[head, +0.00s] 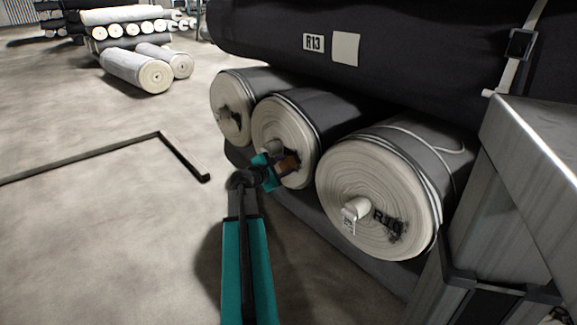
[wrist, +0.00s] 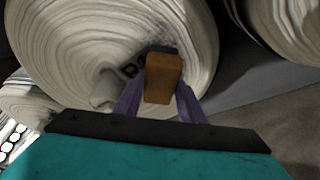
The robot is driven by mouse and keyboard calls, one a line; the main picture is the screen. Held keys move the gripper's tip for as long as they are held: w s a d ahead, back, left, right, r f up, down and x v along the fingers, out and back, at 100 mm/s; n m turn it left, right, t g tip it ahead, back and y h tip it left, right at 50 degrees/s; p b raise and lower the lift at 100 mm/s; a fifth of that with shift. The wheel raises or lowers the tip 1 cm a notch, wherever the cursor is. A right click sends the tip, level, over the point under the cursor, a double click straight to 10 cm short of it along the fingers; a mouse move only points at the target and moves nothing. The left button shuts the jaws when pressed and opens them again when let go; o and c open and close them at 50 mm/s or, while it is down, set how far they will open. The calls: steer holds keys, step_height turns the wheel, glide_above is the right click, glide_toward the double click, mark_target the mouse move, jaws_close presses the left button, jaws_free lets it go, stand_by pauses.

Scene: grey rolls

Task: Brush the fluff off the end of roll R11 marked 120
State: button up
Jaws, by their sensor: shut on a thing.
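My gripper (head: 281,167) is at the end of the middle roll (head: 269,129) of a row of three. In the wrist view, its purple fingers (wrist: 163,92) are shut on a brush with a brown wooden block (wrist: 163,78) and a dark far side. The brush is in front of the pale roll end (wrist: 70,45) and seems to touch it, though contact is hard to tell. A dark letter shows left of the brush, with the rest of the mark hidden, so I cannot read R11 or 120.
The right roll (head: 345,190) seems marked R10, with dark fluff and a tag on its end. The left roll (head: 231,105) is close beside. A dark roll labelled R13 (head: 314,42) lies above. A metal post (head: 530,170) stands right. Open floor lies left.

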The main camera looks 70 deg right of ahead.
steer(key=shift+w+d, duration=0.4)
steer(key=shift+w, duration=0.25)
steer(key=shift+w+d, duration=0.4)
steer(key=shift+w, duration=0.2)
steer(key=shift+r+p, duration=0.95)
steer(key=shift+s, duration=0.1)
steer(key=shift+s, duration=0.1)
steer(key=shift+s+a+p, duration=0.15)
steer(key=shift+s+a, duration=0.45)
steer(key=shift+s, duration=0.25)
steer(key=shift+s+a+p, duration=0.15)
steer(key=shift+s+a, duration=0.4)
steer(key=shift+s, duration=0.25)
